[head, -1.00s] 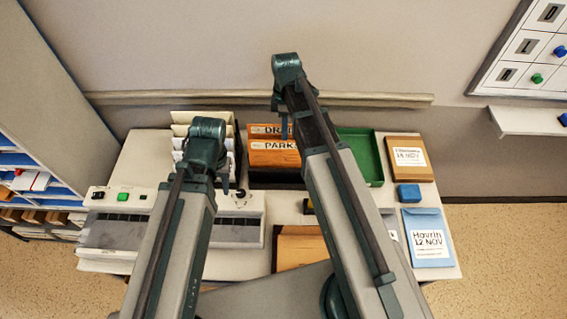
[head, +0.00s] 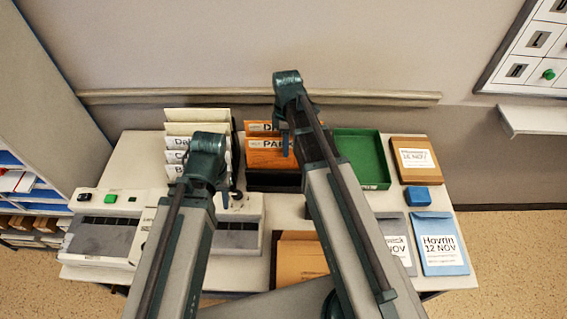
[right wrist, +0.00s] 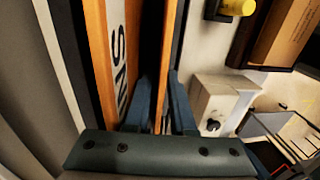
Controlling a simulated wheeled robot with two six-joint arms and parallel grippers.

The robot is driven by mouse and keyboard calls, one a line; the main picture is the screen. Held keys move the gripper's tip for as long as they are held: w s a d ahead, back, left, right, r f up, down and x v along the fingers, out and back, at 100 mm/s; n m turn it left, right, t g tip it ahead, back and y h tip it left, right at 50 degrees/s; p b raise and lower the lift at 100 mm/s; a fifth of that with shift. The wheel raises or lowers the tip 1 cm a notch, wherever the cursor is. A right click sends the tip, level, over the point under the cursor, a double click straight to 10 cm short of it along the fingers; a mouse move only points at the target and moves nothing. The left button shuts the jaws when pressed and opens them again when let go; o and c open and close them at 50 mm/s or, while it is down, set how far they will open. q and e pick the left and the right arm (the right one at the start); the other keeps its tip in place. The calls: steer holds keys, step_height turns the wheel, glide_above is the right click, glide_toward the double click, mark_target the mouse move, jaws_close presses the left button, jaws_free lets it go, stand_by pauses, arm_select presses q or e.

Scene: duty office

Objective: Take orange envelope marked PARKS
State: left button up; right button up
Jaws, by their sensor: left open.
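The orange envelope marked PARKS (head: 262,158) stands upright in a dark holder (head: 272,181), in front of another orange envelope with a partly hidden label starting "DR" (head: 256,128). My right gripper (head: 289,147) is over the right part of the PARKS envelope and hides the end of its label. In the right wrist view, my right gripper's fingers (right wrist: 161,100) stand apart on either side of an upright orange envelope (right wrist: 167,55), with a gap visible. Behind it is the one whose label ends in "NS" (right wrist: 102,60). My left gripper (head: 221,193) is open and empty beside the white files.
White labelled files (head: 182,142) stand left of the holder. A green tray (head: 362,160), brown envelope (head: 415,172), blue box (head: 417,197) and blue envelope (head: 442,257) lie to the right. A grey-white machine (head: 100,240) is at left. A flat brown envelope (head: 297,262) lies in front.

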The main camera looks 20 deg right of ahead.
steer(key=shift+f, duration=0.1)
jaws_close()
stand_by(1.4)
